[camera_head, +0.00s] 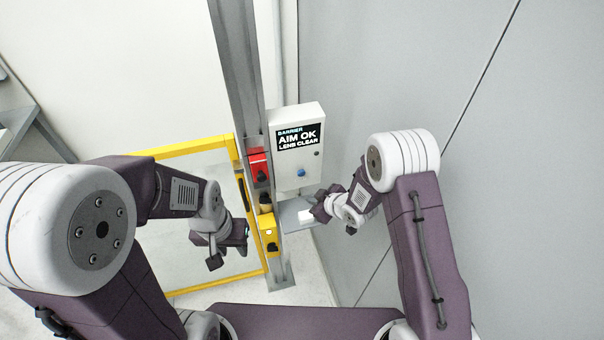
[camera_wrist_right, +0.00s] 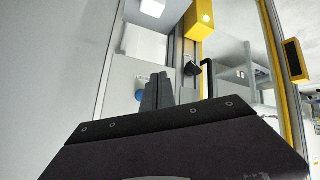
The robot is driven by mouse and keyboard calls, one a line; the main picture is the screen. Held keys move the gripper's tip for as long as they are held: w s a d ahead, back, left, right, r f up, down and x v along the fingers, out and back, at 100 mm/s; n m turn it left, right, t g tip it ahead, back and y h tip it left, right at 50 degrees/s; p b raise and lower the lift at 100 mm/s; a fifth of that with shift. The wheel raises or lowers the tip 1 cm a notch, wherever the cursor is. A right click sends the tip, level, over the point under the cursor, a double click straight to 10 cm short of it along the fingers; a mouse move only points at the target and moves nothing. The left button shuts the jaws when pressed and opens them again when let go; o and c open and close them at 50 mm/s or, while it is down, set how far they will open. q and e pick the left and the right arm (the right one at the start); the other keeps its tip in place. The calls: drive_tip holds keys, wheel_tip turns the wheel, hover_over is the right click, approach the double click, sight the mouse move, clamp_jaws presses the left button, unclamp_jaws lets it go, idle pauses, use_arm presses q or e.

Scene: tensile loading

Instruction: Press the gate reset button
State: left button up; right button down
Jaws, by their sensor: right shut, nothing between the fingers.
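A round blue button (camera_head: 301,172) sits on the lower front of a white control box (camera_head: 291,153). The box's display reads "BARRIER AIM OK LENS CLEAR". The blue button also shows in the right wrist view (camera_wrist_right: 140,95), just left of my fingers, with a small label too small to read. My right gripper (camera_head: 320,209) is below and to the right of the button in the head view. Its fingers (camera_wrist_right: 158,92) are shut and empty, and look apart from the button. My left gripper (camera_head: 226,247) hangs left of the metal post; its jaw opening is unclear.
A metal post (camera_head: 241,65) stands left of the box, carrying a red unit (camera_head: 258,166) and a yellow unit (camera_head: 269,232). A white block (camera_head: 305,216) is beside my right gripper, over a grey shelf (camera_head: 290,206). A yellow-framed clear panel (camera_head: 185,148) stands left; a grey wall is right.

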sight(301, 173)
drive_tip(key=w+a+p, duration=0.1)
drive_tip(key=w+a, duration=0.1)
drive_tip(key=w, duration=0.5)
drive_tip(key=shift+a, duration=0.2)
idle(1.8)
drive_tip(key=shift+w+a, duration=0.15)
drive_tip(key=shift+w, duration=0.25)
drive_tip(key=shift+w+a+r+p, duration=0.1)
drive_tip(key=shift+w+a+p, duration=0.05)
drive_tip(key=shift+w+p, duration=0.3)
idle(0.6)
drive_tip(key=shift+s+d+b, duration=0.3)
drive_tip(key=shift+s+b, duration=0.15)
drive_tip(key=shift+s, duration=0.4)
